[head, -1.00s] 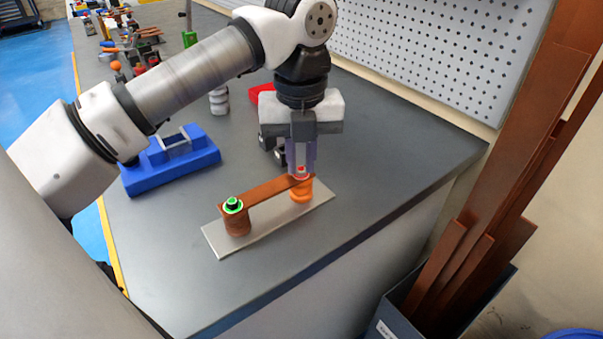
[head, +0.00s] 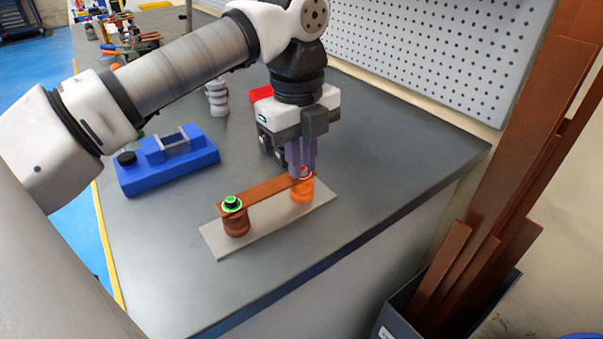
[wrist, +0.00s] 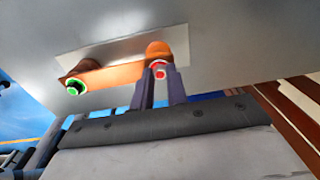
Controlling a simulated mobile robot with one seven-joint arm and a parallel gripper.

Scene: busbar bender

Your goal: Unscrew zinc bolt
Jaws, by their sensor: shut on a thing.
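A copper busbar (head: 265,193) bridges two orange-brown insulators on a pale plate. A bolt with a red top and a pale ring (head: 304,172), probably the zinc bolt, sits at the busbar's right end above the orange insulator (head: 301,190). It also shows in the wrist view (wrist: 159,72). My gripper (head: 301,168) points straight down, its fingers shut around this bolt and partly hiding it. A dark bolt with a green ring (head: 232,203) sits at the left end, above the darker insulator (head: 236,224); my gripper is clear of it.
The pale plate (head: 225,242) lies on the grey bench near its front edge. A blue tool (head: 168,168) stands to the left. A grey ribbed post (head: 217,97) and a red object (head: 261,93) are behind. Copper strips (head: 460,250) stand in a bin at right. Bench right of the plate is clear.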

